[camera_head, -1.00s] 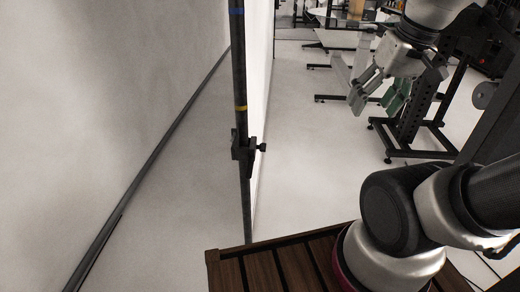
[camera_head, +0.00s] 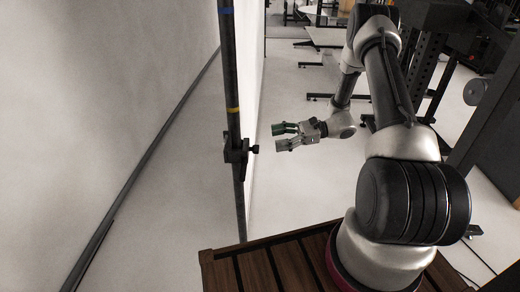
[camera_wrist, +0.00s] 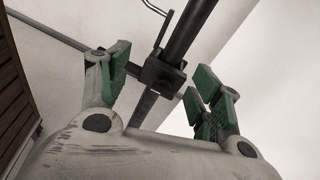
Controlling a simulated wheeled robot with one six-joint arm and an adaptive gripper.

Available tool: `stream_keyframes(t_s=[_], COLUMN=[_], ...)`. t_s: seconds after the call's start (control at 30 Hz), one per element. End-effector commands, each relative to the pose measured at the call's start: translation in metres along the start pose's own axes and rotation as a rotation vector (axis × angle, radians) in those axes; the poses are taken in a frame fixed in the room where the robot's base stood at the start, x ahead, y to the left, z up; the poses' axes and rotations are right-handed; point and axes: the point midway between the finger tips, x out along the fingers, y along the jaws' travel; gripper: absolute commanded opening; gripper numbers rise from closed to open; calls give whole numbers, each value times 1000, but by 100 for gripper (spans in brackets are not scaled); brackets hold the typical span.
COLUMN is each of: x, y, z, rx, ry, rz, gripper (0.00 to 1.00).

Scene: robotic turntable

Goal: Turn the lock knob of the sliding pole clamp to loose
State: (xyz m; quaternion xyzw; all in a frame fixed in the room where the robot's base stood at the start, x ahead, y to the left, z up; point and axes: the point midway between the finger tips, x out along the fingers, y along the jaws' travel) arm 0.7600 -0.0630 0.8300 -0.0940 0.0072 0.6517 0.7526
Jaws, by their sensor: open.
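The sliding pole clamp (camera_head: 235,151) is a dark block around an upright dark pole (camera_head: 230,70) with yellow and blue bands. Its lock knob (camera_head: 255,149) sticks out to the right on a short stem. My gripper (camera_head: 276,137) is open and empty, to the right of the knob and apart from it, fingers pointing left at about the knob's height. In the wrist view the clamp (camera_wrist: 160,75) shows between and beyond the green-padded fingers of my gripper (camera_wrist: 163,90). The knob is hard to make out there, near the clamp's right side.
A white wall panel (camera_head: 255,60) stands close behind the pole, with a grey wall (camera_head: 110,90) to the left. A wooden slatted platform (camera_head: 270,266) is below. Dark frames and a table (camera_head: 330,37) stand at the back right. The floor around the gripper is clear.

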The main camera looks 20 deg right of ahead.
Motion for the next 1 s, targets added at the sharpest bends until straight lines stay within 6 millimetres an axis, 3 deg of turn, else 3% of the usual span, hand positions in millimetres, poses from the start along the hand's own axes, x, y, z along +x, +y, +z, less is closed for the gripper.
stream_keyframes(t_s=[0.03, 0.1, 0.3, 0.7, 1.0], x=[0, 0, 4, 63, 77], y=[-2, -6, -10, -20, -23], z=[-22, -42, -70, -64, -62], rx=[45, 88, 142, 145, 145], ry=[-34, -71, -121, -123, -122], rz=[-43, -97, -167, -169, -171], gripper=[64, 64, 64, 64, 64])
